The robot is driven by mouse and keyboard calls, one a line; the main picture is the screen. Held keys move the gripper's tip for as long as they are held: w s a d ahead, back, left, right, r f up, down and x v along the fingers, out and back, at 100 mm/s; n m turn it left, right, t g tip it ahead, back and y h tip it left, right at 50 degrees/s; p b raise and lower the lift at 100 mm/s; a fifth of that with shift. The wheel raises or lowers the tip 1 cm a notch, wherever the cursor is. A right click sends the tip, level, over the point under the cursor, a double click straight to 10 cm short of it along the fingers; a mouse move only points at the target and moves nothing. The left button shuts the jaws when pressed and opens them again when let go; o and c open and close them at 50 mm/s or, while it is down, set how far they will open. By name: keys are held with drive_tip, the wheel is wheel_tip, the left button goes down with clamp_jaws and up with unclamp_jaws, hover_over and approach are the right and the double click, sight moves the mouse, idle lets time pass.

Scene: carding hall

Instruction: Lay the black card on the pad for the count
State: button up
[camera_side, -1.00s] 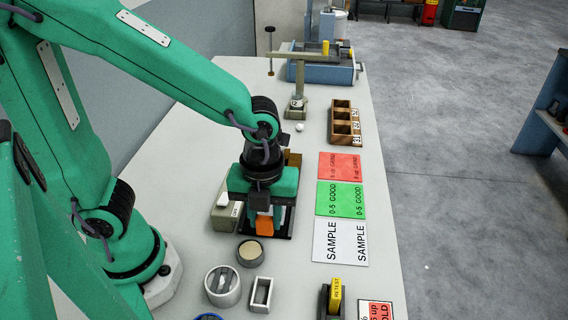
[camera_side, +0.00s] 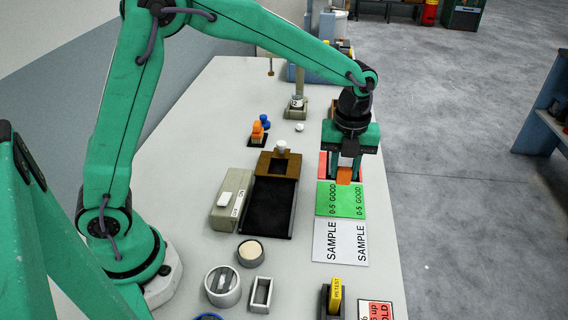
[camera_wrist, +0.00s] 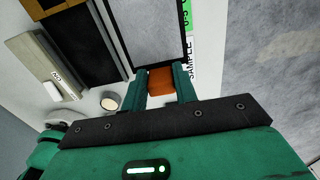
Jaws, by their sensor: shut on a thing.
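My gripper (camera_side: 345,177) is shut on an orange block (camera_side: 344,174) and holds it raised over the red and green mats in the side view. In the wrist view the orange block (camera_wrist: 160,82) is between my fingers. A flat grey panel with black edges (camera_wrist: 150,30) reaches beyond the block there and covers part of the mats; it looks like the black card, but I cannot tell for sure that it is joined to the block. A black rectangular bed (camera_side: 268,208) with a wooden end lies left of the mats. The white SAMPLE mat (camera_side: 340,242) and green mat (camera_side: 340,200) are bare.
A grey box (camera_side: 231,205) stands left of the black bed. Round cups (camera_side: 250,253) and a small rectangular holder (camera_side: 261,293) stand in front. Orange and blue pieces (camera_side: 260,130) stand behind the bed. A yellow marker in a stand (camera_side: 335,297) is at the front right.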

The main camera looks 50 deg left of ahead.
drive_tip(key=w, duration=0.1)
drive_tip(key=w+a, duration=0.1)
drive_tip(key=w, duration=0.1)
drive_tip(key=w+f, duration=0.1)
drive_tip(key=w, duration=0.1)
drive_tip(key=shift+a, duration=0.4)
drive_tip(key=w+a+f, duration=0.2)
drive_tip(key=a, duration=0.1)
drive_tip(key=w+a+f, duration=0.2)
drive_tip(key=a, duration=0.1)
drive_tip(key=w+a+f, duration=0.2)
drive_tip(key=a+f, duration=0.1)
drive_tip(key=a, duration=0.1)
drive_tip(key=shift+w, duration=0.1)
drive_tip(key=shift+d+f, duration=0.1)
drive_tip(key=shift+f, duration=0.05)
drive_tip(key=shift+f, duration=1.9)
drive_tip(key=shift+f, duration=0.15)
drive_tip(key=o, duration=1.1)
drive_tip(key=shift+c, duration=0.2)
